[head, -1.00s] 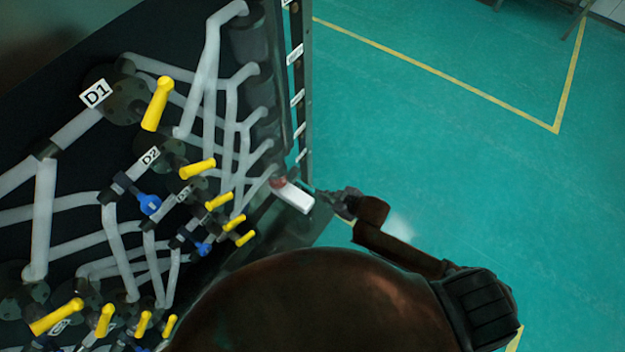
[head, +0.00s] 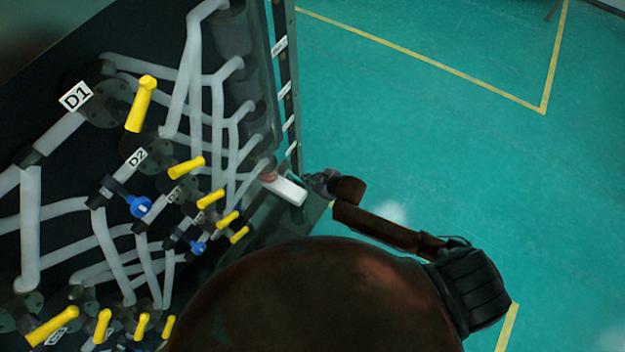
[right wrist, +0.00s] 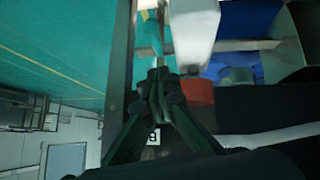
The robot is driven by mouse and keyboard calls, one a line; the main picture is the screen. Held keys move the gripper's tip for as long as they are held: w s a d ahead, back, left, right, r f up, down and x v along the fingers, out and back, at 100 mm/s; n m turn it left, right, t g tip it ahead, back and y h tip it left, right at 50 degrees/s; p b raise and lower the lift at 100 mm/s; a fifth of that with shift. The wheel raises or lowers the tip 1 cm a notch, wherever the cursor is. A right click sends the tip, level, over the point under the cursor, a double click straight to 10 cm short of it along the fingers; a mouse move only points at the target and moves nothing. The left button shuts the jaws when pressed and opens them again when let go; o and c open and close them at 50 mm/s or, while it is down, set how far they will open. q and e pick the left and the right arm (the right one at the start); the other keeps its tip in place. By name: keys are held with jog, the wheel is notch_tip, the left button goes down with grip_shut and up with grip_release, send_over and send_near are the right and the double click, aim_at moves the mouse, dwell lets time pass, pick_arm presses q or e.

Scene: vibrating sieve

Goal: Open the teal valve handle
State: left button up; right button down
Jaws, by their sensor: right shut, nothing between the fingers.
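A teal piece (right wrist: 150,38), which looks like the valve handle, shows in the right wrist view just beyond my fingertips, beside a white block. I cannot make it out clearly in the head view. My right gripper (right wrist: 158,75) has its fingers together and empty, pointing at the teal piece; I cannot tell whether they touch it. In the head view my right gripper (head: 312,181) is beside the white block (head: 285,190) at the right edge of the pipe panel. My left gripper is not in view.
The dark panel carries grey pipes, yellow handles (head: 141,103) and blue valves (head: 139,206). A red part (right wrist: 197,89) sits below the white block in the wrist view. The panel's frame edge (head: 290,100) is close to my gripper. Open green floor (head: 430,150) lies to the right.

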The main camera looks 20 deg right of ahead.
aim_at(299, 179)
jog(key=f, duration=0.1)
jog(key=w+f+b, duration=0.1)
jog(key=f, duration=0.1)
jog(key=w+f, duration=0.1)
jog(key=f, duration=0.1)
jog(key=shift+w+a+f, duration=0.1)
jog(key=shift+w+a, duration=0.1)
jog(key=shift+a, duration=0.1)
jog(key=shift+d+f+b, duration=0.1)
jog(key=shift+f+b, duration=0.25)
jog(key=shift+f, duration=0.15)
